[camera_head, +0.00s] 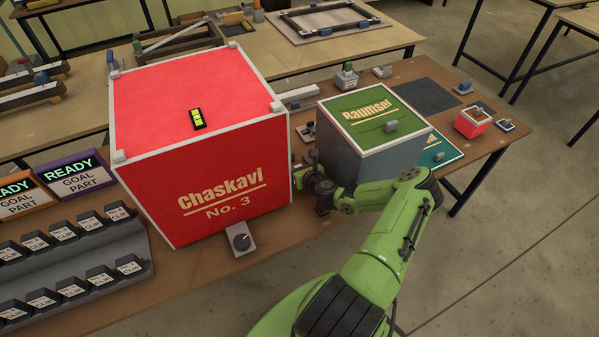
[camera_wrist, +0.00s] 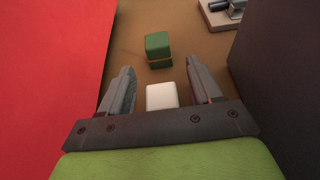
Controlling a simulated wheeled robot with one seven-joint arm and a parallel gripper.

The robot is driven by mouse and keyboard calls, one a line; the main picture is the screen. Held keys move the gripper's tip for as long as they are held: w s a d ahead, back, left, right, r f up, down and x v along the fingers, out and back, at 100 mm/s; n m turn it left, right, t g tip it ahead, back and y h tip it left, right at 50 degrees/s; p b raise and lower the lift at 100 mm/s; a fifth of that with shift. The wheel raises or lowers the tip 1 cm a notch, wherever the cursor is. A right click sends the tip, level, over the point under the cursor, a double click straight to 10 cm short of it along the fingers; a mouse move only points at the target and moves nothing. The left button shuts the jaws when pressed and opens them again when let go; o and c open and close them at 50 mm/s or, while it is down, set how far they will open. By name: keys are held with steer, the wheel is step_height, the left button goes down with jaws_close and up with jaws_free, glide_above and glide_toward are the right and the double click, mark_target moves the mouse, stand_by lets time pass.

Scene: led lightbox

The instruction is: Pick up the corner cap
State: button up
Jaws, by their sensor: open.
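A small white corner cap (camera_wrist: 162,96) shows in the wrist view, low between my fingers, with brown table around its far side. My gripper (camera_wrist: 159,70) is open, with one finger on each side of the cap; I cannot tell whether either touches it. In the head view my wrist is down in the gap between the red lightbox (camera_head: 235,165) and the grey box with the green top (camera_head: 370,118), and the fingertips are mostly hidden. Similar pale caps sit on the red box's top corners, such as the front right one (camera_head: 276,106).
A green block (camera_wrist: 158,49) stands just beyond my fingertips. The red box wall (camera_wrist: 50,70) is close on the left and a dark wall (camera_wrist: 280,80) close on the right. A grey dial unit (camera_head: 240,238) stands before the red box. Black clip bins (camera_head: 70,290) fill the left.

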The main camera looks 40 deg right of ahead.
steer(key=shift+s+a+f, duration=0.2)
steer(key=shift+s+f, duration=0.05)
steer(key=shift+f, duration=0.5)
steer(key=c, duration=1)
steer(key=r+p, duration=0.1)
steer(key=r, duration=0.2)
steer(key=r+p, duration=0.1)
steer(key=r, duration=0.2)
steer(key=r+p, duration=0.2)
steer(key=r, duration=0.2)
steer(key=shift+w+d+r, duration=0.1)
steer(key=shift+w+d, duration=0.1)
steer(key=shift+w, duration=0.1)
steer(key=o, duration=0.5)
steer(key=shift+c, duration=0.2)
steer(key=c, duration=0.5)
step_height(320, 180, up, 2)
steer(key=shift+r+p, duration=0.1)
steer(key=shift+p, duration=1)
steer(key=shift+c, duration=0.2)
